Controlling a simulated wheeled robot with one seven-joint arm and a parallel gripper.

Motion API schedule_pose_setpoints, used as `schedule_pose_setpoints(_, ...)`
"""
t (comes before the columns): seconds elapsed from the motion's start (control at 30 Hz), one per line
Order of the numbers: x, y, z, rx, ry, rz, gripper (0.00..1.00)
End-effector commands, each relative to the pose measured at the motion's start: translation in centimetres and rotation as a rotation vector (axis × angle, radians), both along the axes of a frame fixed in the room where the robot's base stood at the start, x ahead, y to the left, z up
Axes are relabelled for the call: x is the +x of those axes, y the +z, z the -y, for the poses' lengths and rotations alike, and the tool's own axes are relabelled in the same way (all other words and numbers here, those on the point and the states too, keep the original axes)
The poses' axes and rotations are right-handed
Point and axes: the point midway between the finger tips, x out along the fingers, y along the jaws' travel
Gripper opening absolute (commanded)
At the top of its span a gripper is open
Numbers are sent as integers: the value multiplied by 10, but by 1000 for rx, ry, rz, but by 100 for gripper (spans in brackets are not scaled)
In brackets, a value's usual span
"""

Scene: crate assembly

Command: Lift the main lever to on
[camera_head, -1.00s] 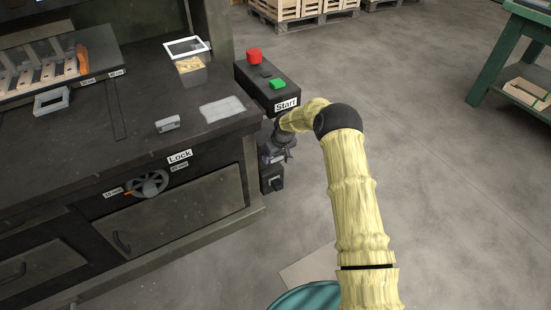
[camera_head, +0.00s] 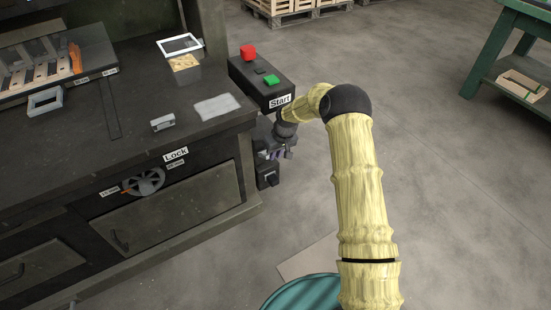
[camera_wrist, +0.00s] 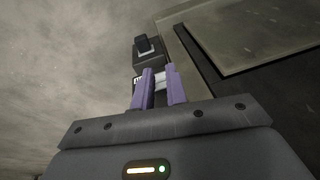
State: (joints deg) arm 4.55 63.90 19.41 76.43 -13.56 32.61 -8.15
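A small dark box with a black protruding lever or knob (camera_head: 269,179) is low beside the cabinet's right side. In the wrist view the dark box (camera_wrist: 150,61) with its black knob (camera_wrist: 142,43) lies just beyond the fingertips. My gripper (camera_head: 273,152) is beside the cabinet, under the Start box and close above the dark box. In the wrist view its two purple fingers (camera_wrist: 161,82) stand a little apart. A pale piece and a small white label show between and beside them. I cannot tell whether either touches the fingers.
The black Start box (camera_head: 262,82) with red and green buttons sticks out above my gripper. The dark cabinet (camera_head: 170,218) with the Lock handwheel (camera_head: 145,182) is close on the left. A teal round thing (camera_head: 305,292) is at the bottom.

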Motion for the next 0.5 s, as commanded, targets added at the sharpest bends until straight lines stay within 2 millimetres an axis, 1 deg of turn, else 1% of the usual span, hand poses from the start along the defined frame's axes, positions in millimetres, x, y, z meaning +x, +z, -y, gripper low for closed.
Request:
schedule_pose_setpoints(0.03, -15, -20, 2, 34, -37, -65, 4)
schedule_pose_setpoints(0.07, -24, -29, 2, 59, -64, -106, 0)
schedule_pose_setpoints(0.1, -38, -42, 0, 98, -100, -167, 0)
schedule_pose_setpoints(0.17, -60, -59, -3, 163, -162, -264, 0)
schedule_pose_setpoints(0.2, -74, -69, -7, 210, -201, -330, 0)
schedule_pose_setpoints(0.33, -114, -92, -21, 374, -331, -534, 0)
schedule_pose_setpoints(0.4, -132, -98, -30, 470, -401, -639, 0)
schedule_pose_setpoints(0.5, -150, -103, -43, 617, -503, -778, 0)
